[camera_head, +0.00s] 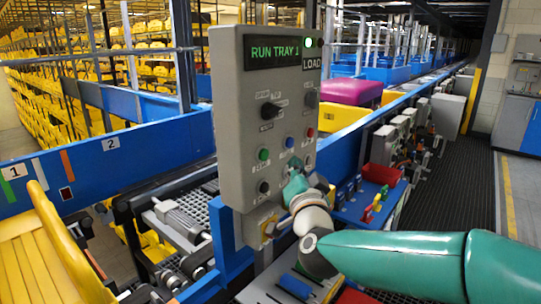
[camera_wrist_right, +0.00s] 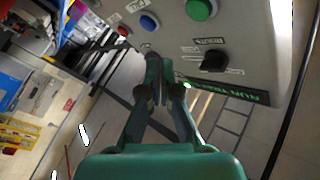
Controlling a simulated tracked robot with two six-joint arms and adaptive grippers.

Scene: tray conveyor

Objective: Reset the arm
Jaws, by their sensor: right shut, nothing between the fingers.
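My right arm comes in from the right in the head view. Its green gripper (camera_head: 294,186) is at the lower right part of the grey control panel (camera_head: 228,120), in front of its face. In the right wrist view the gripper (camera_wrist_right: 160,75) is shut and empty, its fingertips together near the panel. I cannot tell whether they touch it. The panel's display (camera_head: 275,51) reads "RUN TRAY 1", and a green light (camera_head: 308,42) is lit above "LOAD". A blue button (camera_wrist_right: 148,22), a green button (camera_wrist_right: 199,9) and a black knob (camera_wrist_right: 214,61) show there. My left gripper is not in view.
A yellow tray (camera_head: 40,240) stands at the lower left beside a blue conveyor rail (camera_head: 90,160). A red bin (camera_head: 383,174) and small coloured parts lie right of the panel. Dark floor matting (camera_head: 470,160) is clear on the right.

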